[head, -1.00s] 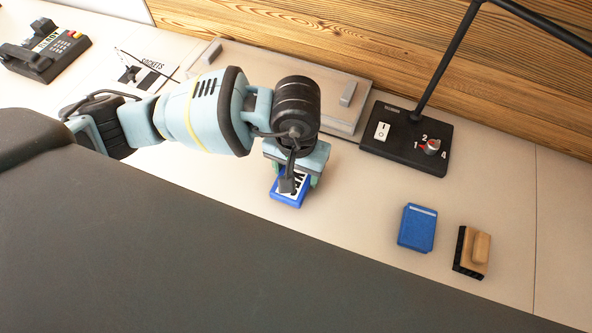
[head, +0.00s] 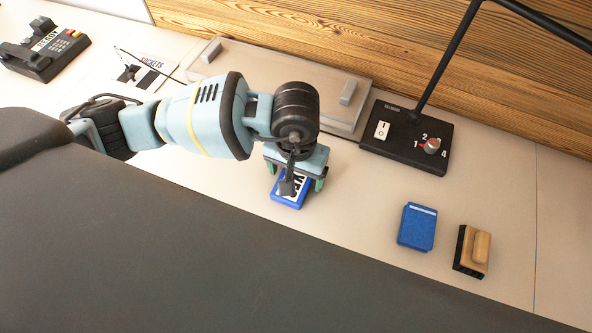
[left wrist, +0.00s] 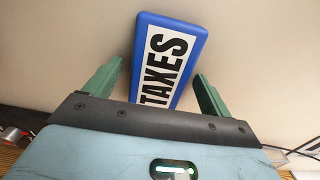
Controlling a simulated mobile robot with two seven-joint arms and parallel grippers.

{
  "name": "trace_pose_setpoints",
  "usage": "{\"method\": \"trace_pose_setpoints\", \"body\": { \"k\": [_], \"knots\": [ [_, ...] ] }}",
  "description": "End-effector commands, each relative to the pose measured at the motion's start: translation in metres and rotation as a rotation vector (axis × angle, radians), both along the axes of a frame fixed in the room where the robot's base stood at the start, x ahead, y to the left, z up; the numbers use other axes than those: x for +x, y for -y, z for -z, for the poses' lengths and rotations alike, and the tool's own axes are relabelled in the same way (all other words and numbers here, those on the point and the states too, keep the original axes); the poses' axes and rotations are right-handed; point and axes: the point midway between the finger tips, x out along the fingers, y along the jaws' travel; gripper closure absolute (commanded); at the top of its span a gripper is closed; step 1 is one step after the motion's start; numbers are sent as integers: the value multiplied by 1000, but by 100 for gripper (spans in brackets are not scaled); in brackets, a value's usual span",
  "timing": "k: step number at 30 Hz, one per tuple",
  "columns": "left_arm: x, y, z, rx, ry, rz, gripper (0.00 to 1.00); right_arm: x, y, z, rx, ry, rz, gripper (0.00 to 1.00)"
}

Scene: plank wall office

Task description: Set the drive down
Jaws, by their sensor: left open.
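The drive is a blue box with a white label reading TAXES (left wrist: 168,62). In the head view the drive (head: 291,192) lies on the desk (head: 350,215), partly hidden by my left gripper. My left gripper (head: 297,182) is open above it. In the left wrist view, the gripper's green fingers (left wrist: 155,92) stand on either side of the drive, with gaps on both sides. My right gripper is in neither view.
A second blue box (head: 417,227) and a wooden-handled block (head: 472,250) lie to the right. A black lamp base (head: 406,137) with a switch and dial stands behind. A grey tray (head: 340,65) lies along the wall. A telephone (head: 44,52) is far left.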

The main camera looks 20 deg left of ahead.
Motion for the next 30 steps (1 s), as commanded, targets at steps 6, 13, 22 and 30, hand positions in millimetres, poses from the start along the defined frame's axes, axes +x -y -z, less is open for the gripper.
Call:
{"method": "trace_pose_setpoints", "body": {
  "k": [6,13,22,30],
  "knots": [
    [1,0,-26,-2,5,1,17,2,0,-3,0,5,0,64],
    [1,0,-73,-1,6,1,17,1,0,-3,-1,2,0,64],
    [1,0,-115,0,2,0,17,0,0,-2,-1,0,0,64],
    [0,0,-123,0,0,0,17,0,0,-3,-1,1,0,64]
  ]
}}
